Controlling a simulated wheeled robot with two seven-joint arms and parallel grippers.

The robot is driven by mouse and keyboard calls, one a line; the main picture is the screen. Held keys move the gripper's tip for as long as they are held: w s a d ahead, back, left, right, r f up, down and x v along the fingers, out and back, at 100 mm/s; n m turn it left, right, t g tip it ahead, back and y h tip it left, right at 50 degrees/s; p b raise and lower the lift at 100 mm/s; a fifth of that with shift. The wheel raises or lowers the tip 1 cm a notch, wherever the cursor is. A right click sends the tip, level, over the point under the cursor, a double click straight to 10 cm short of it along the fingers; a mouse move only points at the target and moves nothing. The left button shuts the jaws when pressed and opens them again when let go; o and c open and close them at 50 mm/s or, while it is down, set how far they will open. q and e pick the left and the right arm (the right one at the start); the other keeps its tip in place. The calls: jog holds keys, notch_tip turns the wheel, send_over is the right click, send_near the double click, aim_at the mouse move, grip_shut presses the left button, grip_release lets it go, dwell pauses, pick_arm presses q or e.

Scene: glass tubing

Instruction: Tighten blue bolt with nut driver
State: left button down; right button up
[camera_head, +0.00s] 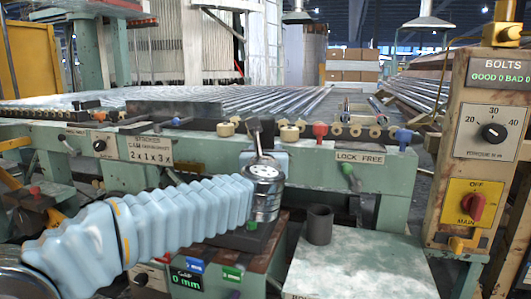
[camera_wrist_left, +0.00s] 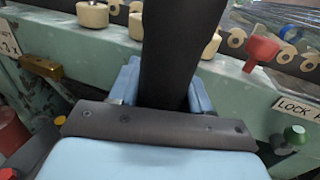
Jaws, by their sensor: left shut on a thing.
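My left gripper (camera_head: 264,157) is at the middle of the head view, in front of the green machine frame. It is shut on a dark, thick tool, likely the nut driver (camera_head: 254,130), which sticks up above it. In the left wrist view the tool (camera_wrist_left: 178,55) is a wide black shaft between the light blue fingers. Its working end cannot be made out. A blue bolt-like knob (camera_head: 403,137) sits on the frame's right end, and another blue one (camera_head: 176,121) is at its left. Which is the blue bolt is unclear. My right gripper is not in view.
A red knob (camera_head: 320,130) and several tan knobs line the rail near the tool. A dark cup (camera_head: 319,225) stands on the pale green bench (camera_head: 365,270), mostly clear. A display box (camera_head: 187,280) is below my arm. A control panel (camera_head: 484,150) stands right.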

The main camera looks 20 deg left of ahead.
pick_arm(q)
jog(key=shift+f+b, duration=0.25)
jog(key=shift+b, duration=0.15)
dwell(1.4)
